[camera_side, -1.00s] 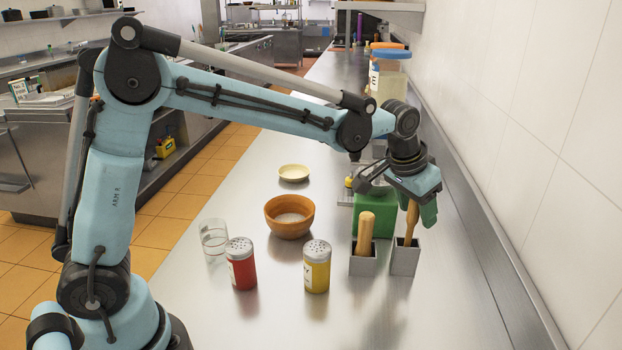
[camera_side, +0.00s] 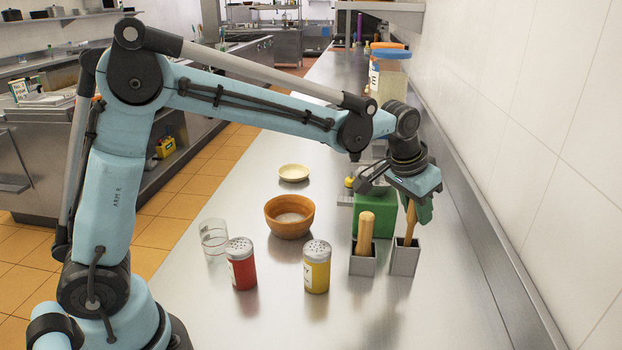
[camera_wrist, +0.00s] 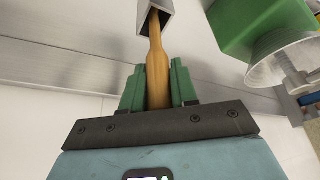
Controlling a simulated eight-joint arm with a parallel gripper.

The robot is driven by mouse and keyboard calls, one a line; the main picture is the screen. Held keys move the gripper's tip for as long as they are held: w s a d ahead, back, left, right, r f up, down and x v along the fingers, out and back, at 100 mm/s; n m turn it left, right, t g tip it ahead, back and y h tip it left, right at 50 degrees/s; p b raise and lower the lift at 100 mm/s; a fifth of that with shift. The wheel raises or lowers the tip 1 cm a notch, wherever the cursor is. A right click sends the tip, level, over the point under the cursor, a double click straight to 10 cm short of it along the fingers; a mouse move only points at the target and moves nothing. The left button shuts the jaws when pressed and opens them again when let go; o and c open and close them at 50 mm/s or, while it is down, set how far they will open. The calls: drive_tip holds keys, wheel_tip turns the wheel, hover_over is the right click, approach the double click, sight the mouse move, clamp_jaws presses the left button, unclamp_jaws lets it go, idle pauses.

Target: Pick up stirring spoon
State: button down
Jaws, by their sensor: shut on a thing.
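The wooden stirring spoon (camera_side: 411,222) stands in the right-hand grey square holder (camera_side: 404,260), its lower part hidden inside. My gripper (camera_side: 418,208) is above that holder, shut on the spoon's handle. In the wrist view the handle (camera_wrist: 157,75) runs between the two green fingers of my gripper (camera_wrist: 158,86) and into the holder's mouth (camera_wrist: 150,14). A second wooden utensil (camera_side: 365,230) stands in the left grey holder (camera_side: 363,262), apart from my gripper.
A green box (camera_side: 373,210) stands just behind the holders. A yellow shaker (camera_side: 317,270), a red shaker (camera_side: 241,268), a brown bowl (camera_side: 289,217), a glass (camera_side: 213,238) and a small dish (camera_side: 293,173) stand to the left. The tiled wall is close on the right.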

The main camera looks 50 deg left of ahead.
drive_tip(key=shift+r, duration=4.9)
drive_tip(key=c, duration=1.5)
unclamp_jaws()
clamp_jaws()
drive_tip(key=shift+r, duration=2.5)
drive_tip(key=s+a+f+n+y, duration=0.1)
drive_tip(key=s+a+n, duration=0.2)
drive_tip(key=a, duration=1)
drive_tip(key=s+a+n+y, duration=0.1)
drive_tip(key=s+a+n, duration=0.2)
drive_tip(key=s+a, duration=0.4)
drive_tip(key=a, duration=0.6)
drive_tip(key=shift+s+a+f, duration=0.25)
drive_tip(key=shift+s+f, duration=0.1)
drive_tip(key=shift+f, duration=0.05)
